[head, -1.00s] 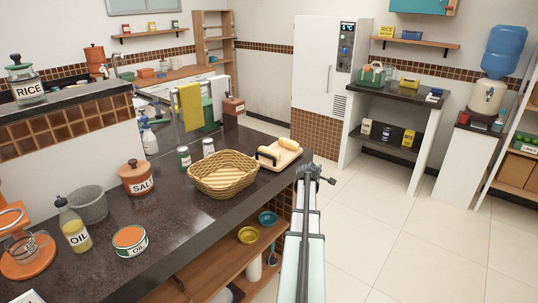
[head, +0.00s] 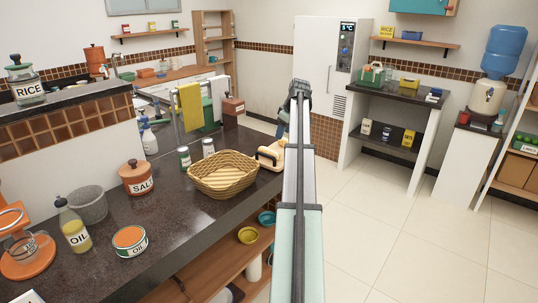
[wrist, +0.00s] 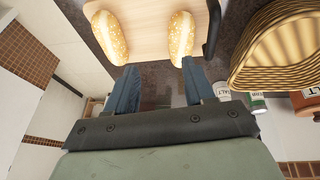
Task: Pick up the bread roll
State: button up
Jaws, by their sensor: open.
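Two sesame-topped bread rolls lie on a light wooden board (wrist: 145,48) in the wrist view. One bread roll (wrist: 109,37) is on the left and the other bread roll (wrist: 181,37) is on the right. My gripper (wrist: 158,68) is open and empty, its two blue fingers spread at the near side of the board. The right finger's tip is close to the right roll; I cannot tell if they touch.
A wicker basket (head: 222,176) stands beside the board on the dark counter (head: 190,225); it also shows in the wrist view (wrist: 283,50). Two small shakers, a salt jar (head: 136,178) and an oil bottle (head: 73,227) stand further left. Open floor lies right of the counter.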

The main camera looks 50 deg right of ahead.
notch_tip(320, 180, up, 2)
jog(key=w+a+y, duration=0.1)
jog(key=a, duration=0.1)
send_near(267, 149)
jog(key=x, duration=0.4)
jog(key=shift+d+f, duration=0.1)
jog(key=shift+f, duration=0.25)
jog(key=shift+w+x, duration=0.1)
jog(key=shift+x, duration=1.35)
jog(key=shift+w+x, duration=0.15)
jog(key=shift+x, duration=1.3)
jog(key=shift+r, duration=0.15)
jog(key=shift+c, duration=0.5)
jog(key=c, duration=0.6)
